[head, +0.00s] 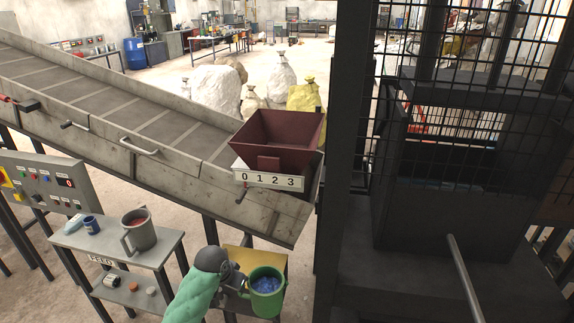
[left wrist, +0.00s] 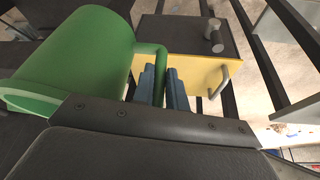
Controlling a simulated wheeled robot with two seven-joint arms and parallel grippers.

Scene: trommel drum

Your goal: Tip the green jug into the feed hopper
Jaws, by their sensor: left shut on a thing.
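The green jug (head: 262,302) is upright at the bottom centre of the head view, with blue pieces (head: 266,284) inside it. My left gripper (head: 238,283) is shut on the jug's handle. In the left wrist view the green jug (left wrist: 85,55) fills the upper left, and the blue-grey fingers of my left gripper (left wrist: 164,85) close around its handle (left wrist: 160,62). The dark red feed hopper (head: 272,158) sits at the conveyor's low end, above and beyond the jug. My right gripper is not in view.
A yellow-topped stand (head: 270,258) lies just behind the jug. A FEED shelf (head: 165,247) at left holds a grey jug (head: 138,233) and small items. The sloping conveyor (head: 130,120) runs left from the hopper. A dark post (head: 345,130) and mesh cage stand to the right.

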